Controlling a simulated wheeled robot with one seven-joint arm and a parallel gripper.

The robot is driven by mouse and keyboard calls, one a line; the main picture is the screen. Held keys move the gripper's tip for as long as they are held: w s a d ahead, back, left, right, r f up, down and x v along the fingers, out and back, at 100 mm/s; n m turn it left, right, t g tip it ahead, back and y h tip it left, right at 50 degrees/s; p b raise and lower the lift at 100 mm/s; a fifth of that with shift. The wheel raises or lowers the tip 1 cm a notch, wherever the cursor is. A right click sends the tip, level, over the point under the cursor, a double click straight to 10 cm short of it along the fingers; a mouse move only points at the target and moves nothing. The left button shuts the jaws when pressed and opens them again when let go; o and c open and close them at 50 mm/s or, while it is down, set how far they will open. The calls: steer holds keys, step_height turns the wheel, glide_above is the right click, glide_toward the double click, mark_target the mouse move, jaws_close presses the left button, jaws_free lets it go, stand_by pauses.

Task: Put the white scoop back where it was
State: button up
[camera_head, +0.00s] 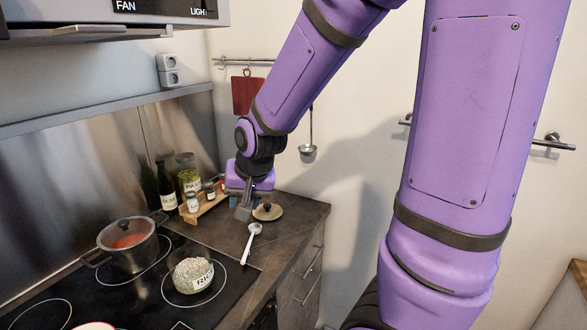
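The white scoop (254,230) lies on the dark countertop between the stove and the counter's right edge. Its bowl end points toward the back and its handle toward the front. My gripper (243,213) points down over the counter, just behind and left of the scoop in the picture. A small gap shows between the fingers and the scoop. The fingers are small and seen at an angle, so their opening is unclear. A glass jar of rice (193,274) stands open on the stove. A round wooden lid (267,211) with a dark knob lies just right of my gripper.
A pot of red food (127,242) stands on the stove. A wooden rack (205,208) with bottles and jars stands at the back wall. A ladle (308,152) and a red board (243,97) hang from a rail. The front-right counter is clear.

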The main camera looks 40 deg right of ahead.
steer(key=s+a+r+n, duration=0.1)
steer(key=s+r+n, duration=0.5)
steer(key=s+r, duration=0.8)
steer(key=s, duration=0.4)
steer(key=shift+a, duration=0.3)
